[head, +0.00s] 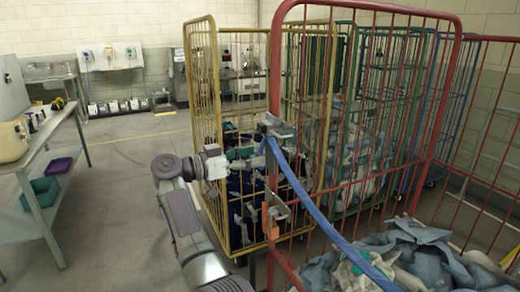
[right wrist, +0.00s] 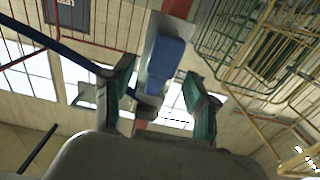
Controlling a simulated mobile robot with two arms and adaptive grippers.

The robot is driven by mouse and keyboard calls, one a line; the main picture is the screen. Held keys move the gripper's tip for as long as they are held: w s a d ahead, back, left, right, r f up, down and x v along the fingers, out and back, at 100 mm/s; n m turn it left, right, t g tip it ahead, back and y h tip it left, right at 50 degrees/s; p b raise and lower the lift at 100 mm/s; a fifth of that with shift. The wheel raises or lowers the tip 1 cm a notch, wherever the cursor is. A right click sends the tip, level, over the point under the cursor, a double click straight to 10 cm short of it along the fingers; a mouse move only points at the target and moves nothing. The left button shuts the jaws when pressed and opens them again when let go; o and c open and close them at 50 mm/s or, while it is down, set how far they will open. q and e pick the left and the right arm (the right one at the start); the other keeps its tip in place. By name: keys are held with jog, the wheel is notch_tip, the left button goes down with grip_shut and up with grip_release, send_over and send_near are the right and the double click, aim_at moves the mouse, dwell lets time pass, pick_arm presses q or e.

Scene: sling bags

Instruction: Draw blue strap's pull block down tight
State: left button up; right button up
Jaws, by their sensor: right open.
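The blue strap (head: 325,222) runs from a grey metal bracket (head: 278,130) high on the red cage's post down to the right, over the cloth in the cage. My right gripper (head: 250,157) reaches the post from the left, just below the bracket. In the right wrist view my right gripper (right wrist: 158,88) is open, with a green-padded finger on either side of a blue block (right wrist: 166,65) in front of a grey plate. I cannot tell whether either finger touches it. An orange block (head: 270,218) sits lower on the post. My left gripper is not in view.
The red cage (head: 452,60) holds crumpled cloth (head: 425,255). A yellow cage (head: 200,90) with dark blue bags stands close behind my right gripper; green and blue cages stand beyond. A bench (head: 45,135) is at the left, with open floor (head: 120,215) between.

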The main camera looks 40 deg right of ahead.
jog(key=shift+x, duration=1.35)
grip_shut()
jog(key=shift+f, duration=0.1)
